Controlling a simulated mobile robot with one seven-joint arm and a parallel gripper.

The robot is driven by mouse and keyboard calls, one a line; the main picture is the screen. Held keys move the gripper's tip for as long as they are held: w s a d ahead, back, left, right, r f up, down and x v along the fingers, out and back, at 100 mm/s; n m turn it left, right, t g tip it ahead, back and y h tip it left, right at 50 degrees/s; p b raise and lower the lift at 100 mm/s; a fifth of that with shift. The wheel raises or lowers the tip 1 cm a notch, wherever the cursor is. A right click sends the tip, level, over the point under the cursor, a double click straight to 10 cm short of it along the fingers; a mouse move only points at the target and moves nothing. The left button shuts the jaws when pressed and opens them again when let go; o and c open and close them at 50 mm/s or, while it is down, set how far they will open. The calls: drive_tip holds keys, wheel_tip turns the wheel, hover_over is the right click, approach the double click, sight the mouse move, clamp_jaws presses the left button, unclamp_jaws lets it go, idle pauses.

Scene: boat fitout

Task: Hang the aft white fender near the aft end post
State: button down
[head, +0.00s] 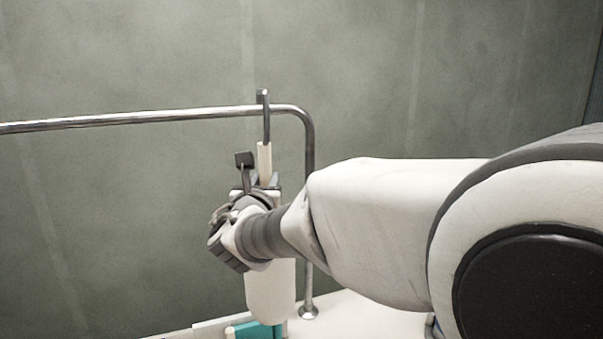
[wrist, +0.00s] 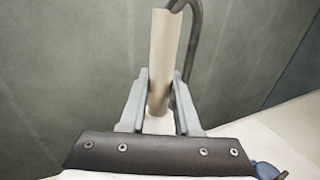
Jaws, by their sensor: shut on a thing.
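The white fender (head: 270,292) hangs upright below my gripper (head: 262,182), partly hidden by my wrist. Its cream stem (head: 265,160) rises above the fingers and carries a dark grey hook (head: 265,115). The hook's top shows just above the metal rail (head: 180,115), a little left of the bend into the end post (head: 309,220). I cannot tell whether the hook rests on the rail or stands in front of it. In the wrist view my gripper (wrist: 159,80) is shut around the stem (wrist: 163,45), with the hook (wrist: 194,45) curving above.
The end post stands on a white deck (head: 345,315), close to the right of the fender. A teal object (head: 255,330) lies low below the fender. A blue item (wrist: 268,170) shows at the wrist view's lower right. A grey-green wall (head: 120,60) is behind.

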drive_tip(key=shift+w+r, duration=0.15)
drive_tip(key=shift+w, duration=0.4)
drive_tip(key=w+a+f+p, duration=0.1)
drive_tip(key=w+a+p, duration=0.2)
drive_tip(key=w, duration=0.4)
drive_tip(key=w+a+f+p, duration=0.2)
drive_tip(key=w+a+p, duration=0.1)
drive_tip(key=w, duration=0.4)
drive_tip(key=shift+w+a, duration=0.15)
drive_tip(key=shift+a, duration=0.35)
idle(0.5)
drive_tip(key=shift+f, duration=0.1)
idle(0.4)
